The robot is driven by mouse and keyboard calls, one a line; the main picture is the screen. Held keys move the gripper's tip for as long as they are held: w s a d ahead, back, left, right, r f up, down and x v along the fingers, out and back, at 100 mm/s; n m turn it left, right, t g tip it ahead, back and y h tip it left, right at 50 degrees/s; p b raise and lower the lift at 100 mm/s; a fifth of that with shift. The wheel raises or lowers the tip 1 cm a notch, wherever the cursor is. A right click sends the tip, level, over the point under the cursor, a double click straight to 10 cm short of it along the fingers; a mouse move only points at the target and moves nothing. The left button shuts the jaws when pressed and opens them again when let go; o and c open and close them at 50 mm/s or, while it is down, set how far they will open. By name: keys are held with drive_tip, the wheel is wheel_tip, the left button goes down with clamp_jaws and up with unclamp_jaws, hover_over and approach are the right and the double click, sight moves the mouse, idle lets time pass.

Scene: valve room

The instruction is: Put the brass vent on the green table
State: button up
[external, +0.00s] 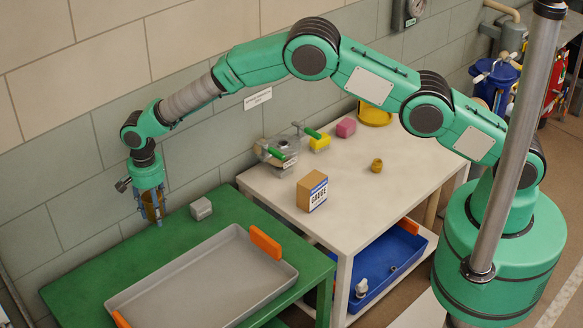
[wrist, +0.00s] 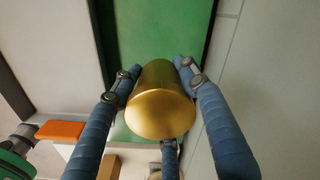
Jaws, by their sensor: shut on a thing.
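My gripper (external: 152,210) is shut on a smooth brass cylinder, the brass vent (external: 151,204). In the wrist view the brass vent (wrist: 160,105) sits between my blue fingers (wrist: 160,100), its round end facing the camera. The gripper points down over the back left part of the green table (external: 90,270), left of a small grey block. The green table top also shows beyond the vent in the wrist view (wrist: 150,28). I cannot tell whether the vent touches the table.
A grey tray (external: 205,280) with orange handles covers much of the green table's front. The grey block (external: 201,208) stands behind it. The white table (external: 270,190) holds a gauge box (external: 312,191), a small brass fitting (external: 377,165) and several other parts. The wall is close behind.

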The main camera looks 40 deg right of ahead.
hover_over(162, 244)
drive_tip(key=shift+w+f, duration=0.1)
drive_tip(key=shift+f, duration=2.9)
drive_tip(key=shift+f+b, duration=0.15)
drive_tip(key=shift+b, duration=0.15)
drive_tip(key=shift+f, duration=1.7)
drive_tip(key=shift+f+b, duration=0.2)
drive_tip(key=shift+b, duration=0.1)
drive_tip(key=o, duration=1.5)
drive_tip(key=shift+c, duration=0.2)
drive_tip(key=shift+r, duration=0.1)
wheel_tip(162, 244, up, 12)
drive_tip(key=shift+r+p, duration=0.1)
drive_tip(key=shift+p, duration=0.65)
